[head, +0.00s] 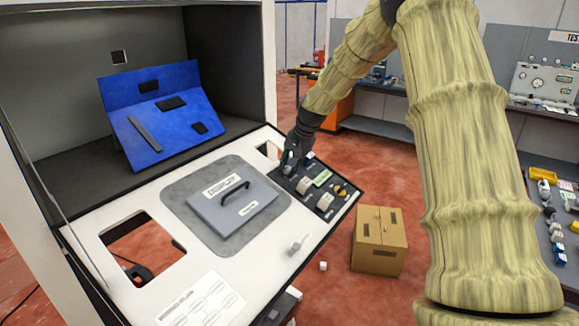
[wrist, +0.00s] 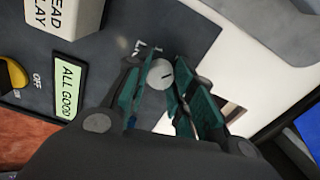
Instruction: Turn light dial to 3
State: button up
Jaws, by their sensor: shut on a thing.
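The light dial (wrist: 160,73) is a small round pale grey knob with a short dark mark, seen in the wrist view. It sits on the dark control panel (wrist: 105,50) beside a partly covered label that starts with "LI". My gripper (wrist: 161,76) has its green fingers on either side of the dial and is shut on it. In the head view my gripper (head: 291,162) is at the far left part of the panel and hides the dial. The dial's number marks cannot be read.
A green "ALL GOOD" display (wrist: 69,90), a yellow knob (wrist: 12,76) and a white block (wrist: 68,15) share the panel. A grey display lid with a black handle (head: 235,205) lies to the left. A cut-out (head: 268,150) opens beside the panel.

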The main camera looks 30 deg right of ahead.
jog(key=m+p, duration=0.1)
jog(key=m, duration=0.4)
jog(key=shift+m, duration=0.3)
jog(key=m, duration=0.4)
jog(key=shift+m, duration=0.4)
jog(key=o, duration=1)
jog(key=shift+o, duration=0.2)
jog(key=shift+r, duration=0.1)
jog(key=v, duration=1.2)
jog(key=shift+w+d, duration=0.1)
jog(key=shift+w, duration=0.05)
